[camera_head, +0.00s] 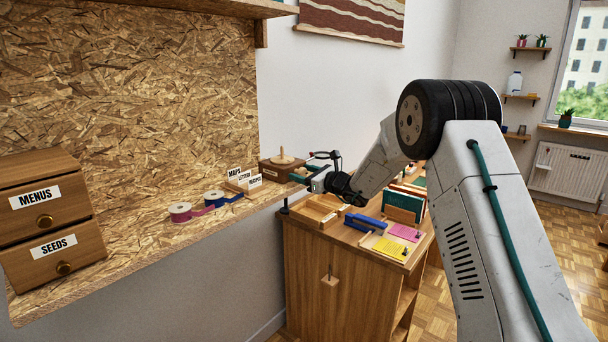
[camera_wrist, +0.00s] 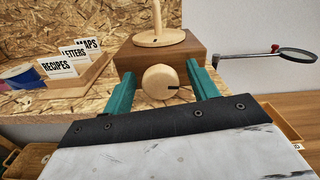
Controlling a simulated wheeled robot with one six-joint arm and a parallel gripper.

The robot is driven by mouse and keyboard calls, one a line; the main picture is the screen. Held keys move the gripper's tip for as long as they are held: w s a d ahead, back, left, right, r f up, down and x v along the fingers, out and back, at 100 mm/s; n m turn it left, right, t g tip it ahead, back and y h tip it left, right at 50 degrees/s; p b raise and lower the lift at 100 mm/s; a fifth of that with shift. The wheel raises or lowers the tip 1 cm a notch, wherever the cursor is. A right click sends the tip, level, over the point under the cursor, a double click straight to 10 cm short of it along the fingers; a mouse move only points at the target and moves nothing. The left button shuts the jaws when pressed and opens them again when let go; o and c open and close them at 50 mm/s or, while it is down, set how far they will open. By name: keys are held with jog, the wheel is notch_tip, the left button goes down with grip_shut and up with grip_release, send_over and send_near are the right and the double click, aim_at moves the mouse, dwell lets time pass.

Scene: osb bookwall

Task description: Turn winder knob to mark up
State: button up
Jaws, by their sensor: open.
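The winder is a brown wooden box (camera_head: 272,171) on the right end of the OSB shelf, with a pale wooden spool base and peg on top. It also shows in the wrist view (camera_wrist: 190,47). Its round pale knob (camera_wrist: 157,82) faces me on the box front. A short dark mark on the knob points to the right in the wrist view. My gripper (camera_wrist: 160,72) is open, with one teal finger to the left of the knob and one to the right. Small gaps seem to show beside the knob. In the head view, my gripper (camera_head: 304,174) hides the knob.
A card holder (camera_wrist: 75,75) with labelled cards and tape rolls (camera_head: 190,208) sit left of the winder. A magnifier (camera_wrist: 297,55) on a metal arm is to the right. A wooden cabinet (camera_head: 325,262) holding trays, a blue stapler and notes stands below my arm.

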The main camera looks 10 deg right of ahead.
jog(key=c, duration=1)
jog(key=n, duration=0.4)
jog(key=shift+s+n, duration=0.1)
jog(key=shift+n, duration=0.3)
jog(key=o, duration=1)
jog(key=shift+a, duration=0.1)
